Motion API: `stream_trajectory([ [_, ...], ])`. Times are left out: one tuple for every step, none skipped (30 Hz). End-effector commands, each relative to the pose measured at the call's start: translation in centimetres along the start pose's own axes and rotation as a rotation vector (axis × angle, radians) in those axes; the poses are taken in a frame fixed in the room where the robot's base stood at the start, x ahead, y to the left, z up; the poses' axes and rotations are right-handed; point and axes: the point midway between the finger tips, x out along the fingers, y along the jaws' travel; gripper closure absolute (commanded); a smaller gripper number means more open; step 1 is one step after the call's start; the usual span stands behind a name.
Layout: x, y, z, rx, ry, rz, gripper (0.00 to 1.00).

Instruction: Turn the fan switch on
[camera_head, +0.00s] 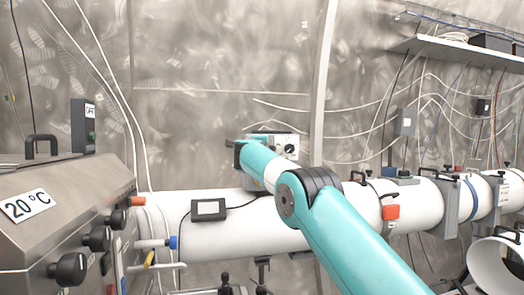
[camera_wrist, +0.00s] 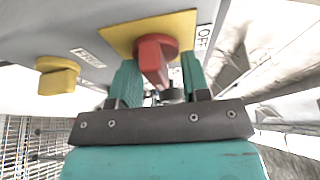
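A red rotary switch (camera_wrist: 155,58) on a yellow plate (camera_wrist: 120,38) is at the top middle of the wrist view. A label reading OFF (camera_wrist: 204,37) is at the plate's right edge. My gripper (camera_wrist: 160,66) is open, with one teal finger on each side of the red handle. A gap shows between the handle and the right finger; contact on the left cannot be told. No readable label there says fan.
In the head view, a small box with a black knob (camera_head: 291,149) is behind my arm. A white pipe (camera_head: 230,232) runs below. A steel cabinet (camera_head: 60,215) with black knobs stands at left.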

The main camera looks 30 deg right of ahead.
Motion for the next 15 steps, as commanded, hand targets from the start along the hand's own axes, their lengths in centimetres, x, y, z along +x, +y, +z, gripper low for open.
stream_trajectory([
  [0.0,0.1,0.0,-0.001,0.0,0.001,0.57],
  [0.0,0.1,0.0,-0.001,0.0,0.001,0.57],
  [0.0,0.1,0.0,-0.001,0.0,0.002,0.57],
  [0.0,0.1,0.0,-0.002,0.0,0.002,0.57],
  [0.0,0.1,0.0,-0.002,0.0,0.002,0.57],
  [0.0,0.1,0.0,-0.002,0.0,0.002,0.57],
  [-0.1,0.2,0.0,-0.002,0.0,0.002,0.57],
  [-0.2,0.2,0.0,-0.002,0.0,0.002,0.57],
  [-0.4,0.3,0.1,-0.002,0.0,0.002,0.57],
  [-0.6,0.3,0.1,-0.002,0.0,0.002,0.57],
  [-0.8,0.4,0.1,-0.002,0.0,0.003,0.57],
  [-1.3,0.5,0.1,-0.002,0.0,0.002,0.57],
  [-1.8,0.6,0.1,-0.002,-0.001,0.002,0.57],
  [-2.2,0.7,0.1,-0.002,-0.002,0.002,0.57],
  [-3.0,0.7,0.1,-0.002,-0.002,0.001,0.57],
])
